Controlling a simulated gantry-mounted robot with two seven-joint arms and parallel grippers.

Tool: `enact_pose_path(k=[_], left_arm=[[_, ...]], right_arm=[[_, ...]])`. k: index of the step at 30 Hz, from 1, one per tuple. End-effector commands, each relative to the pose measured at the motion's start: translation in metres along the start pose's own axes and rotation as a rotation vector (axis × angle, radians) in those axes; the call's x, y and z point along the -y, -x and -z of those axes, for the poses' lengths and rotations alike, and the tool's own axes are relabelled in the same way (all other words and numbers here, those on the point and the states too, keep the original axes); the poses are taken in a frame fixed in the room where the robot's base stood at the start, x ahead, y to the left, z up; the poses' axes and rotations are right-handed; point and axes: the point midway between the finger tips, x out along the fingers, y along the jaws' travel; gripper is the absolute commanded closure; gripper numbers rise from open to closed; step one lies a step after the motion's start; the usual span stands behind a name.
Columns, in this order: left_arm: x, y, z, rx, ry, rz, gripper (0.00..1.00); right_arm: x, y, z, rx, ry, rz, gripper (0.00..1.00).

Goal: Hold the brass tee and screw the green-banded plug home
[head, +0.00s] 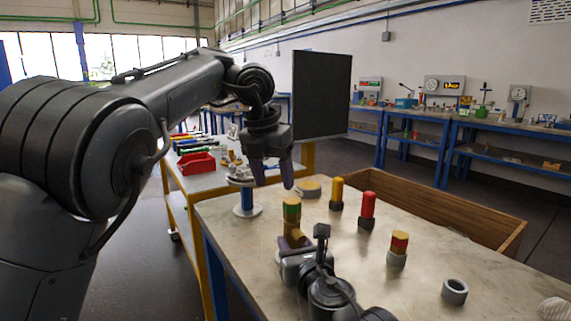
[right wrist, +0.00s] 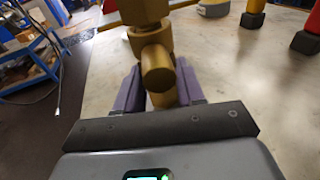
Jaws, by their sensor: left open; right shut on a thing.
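The brass tee (head: 297,238) stands upright near the table's left edge. It shows closer in the right wrist view (right wrist: 156,66). The green-banded plug (head: 291,211), brass-yellow with a green band, sits upright on top of the tee; how deep its thread is seated cannot be seen. My right gripper (head: 292,247) is shut on the tee, its purple fingers on either side of the body in the right wrist view (right wrist: 158,88). My left gripper (head: 273,183) is open and empty, pointing down above and slightly left of the plug, apart from it.
A yellow plug (head: 337,193), a red plug (head: 367,208) and a red-banded yellow plug (head: 399,244) stand to the right in dark or grey bases. A grey ring (head: 454,290) lies further right. A blue-stemmed flanged piece (head: 246,203) stands behind left.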

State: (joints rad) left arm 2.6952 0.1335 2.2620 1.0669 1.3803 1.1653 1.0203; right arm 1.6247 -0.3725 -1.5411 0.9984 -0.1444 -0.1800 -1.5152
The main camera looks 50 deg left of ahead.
Motion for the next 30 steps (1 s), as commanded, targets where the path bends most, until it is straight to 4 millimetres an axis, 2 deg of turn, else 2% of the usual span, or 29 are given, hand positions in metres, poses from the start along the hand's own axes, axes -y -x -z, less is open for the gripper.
enact_pose_path(k=[3,6,11,19,30], left_arm=[[0.024,0.021,0.008,0.013,-0.068,-0.009,0.38],[0.036,0.033,0.014,0.019,-0.105,-0.018,0.38],[0.045,0.037,0.018,0.021,-0.134,-0.029,0.38],[0.046,0.017,0.019,0.021,-0.138,-0.035,0.38],[0.044,-0.03,0.018,0.021,-0.137,-0.032,0.38]], right_arm=[[0.0,0.0,-0.001,0.002,-0.001,0.0,0.86],[0.0,0.0,-0.001,0.002,-0.001,0.0,0.86],[0.0,0.0,-0.001,0.002,-0.001,0.0,0.86],[0.0,0.0,-0.001,0.002,-0.001,0.0,0.86],[0.0,0.0,-0.001,0.002,-0.001,0.0,0.86]])
